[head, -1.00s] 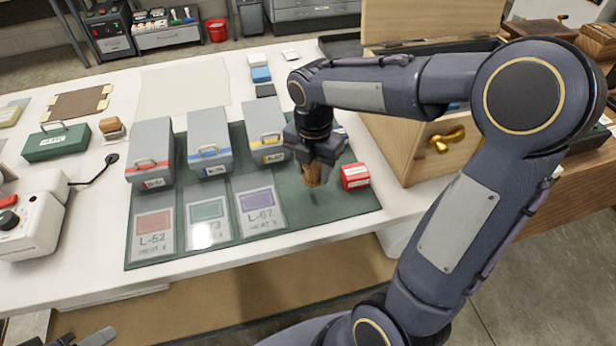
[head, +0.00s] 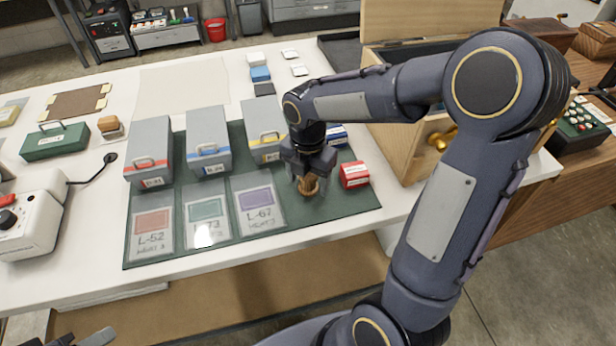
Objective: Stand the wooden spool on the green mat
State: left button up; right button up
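The brown wooden spool (head: 308,187) stands upright on the right part of the green mat (head: 345,207), as far as I can see. My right gripper (head: 309,178) is right above and around it. Its fingers show apart on either side of the spool's top, and they look open. The fingers partly hide the spool. My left gripper (head: 82,338) shows only at the bottom left edge, below the table front, with its two fingers apart and nothing between them.
Three grey boxes with red, blue and yellow bands (head: 208,143) stand along the mat's back. Three label cards (head: 206,217) lie left of the spool. A small red box (head: 354,174) stands close on the right. A wooden cabinet (head: 400,140) is behind it.

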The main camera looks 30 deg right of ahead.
notch_tip(320, 180, up, 12)
jog(key=p, duration=0.1)
jog(key=s+a+f+m+t+y, duration=0.1)
jog(key=s+a+m+t+y, duration=0.1)
jog(key=s+m, duration=0.6)
jog(key=s+a+f+m+t+y, duration=0.1)
jog(key=s+m, duration=0.8)
jog(key=m, duration=0.9)
jog(key=shift+a+f+t+y, duration=0.45)
jog(key=shift+f+t, duration=0.2)
jog(key=shift+t, duration=0.65)
